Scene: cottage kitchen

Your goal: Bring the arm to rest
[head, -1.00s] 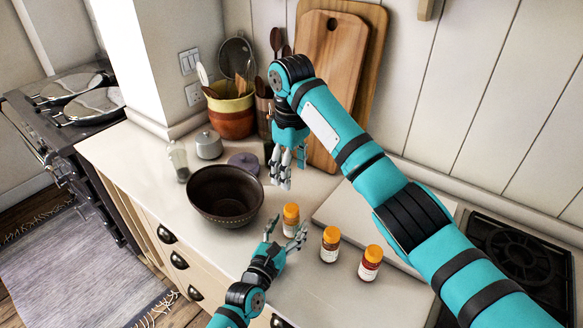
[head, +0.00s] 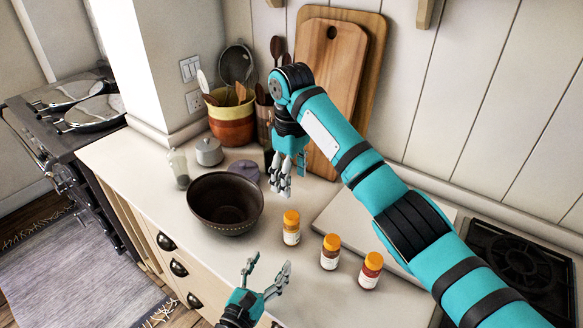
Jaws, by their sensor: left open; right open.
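My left gripper (head: 266,280) is low in the head view, over the counter's front edge. It is open with nothing between its fingers, apart from the jars and the bowl. My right gripper (head: 282,186) hangs pointing down above the counter, just right of the dark bowl (head: 226,203). It is open and I see nothing held in it. My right arm reaches in from the lower right, across the view.
Three orange-capped jars (head: 330,252) stand on the counter (head: 330,295) beside my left gripper. A yellow-red utensil pot (head: 232,122), a grey lidded pot (head: 209,152) and wooden boards (head: 331,85) stand behind. A dark hob (head: 520,262) is at right.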

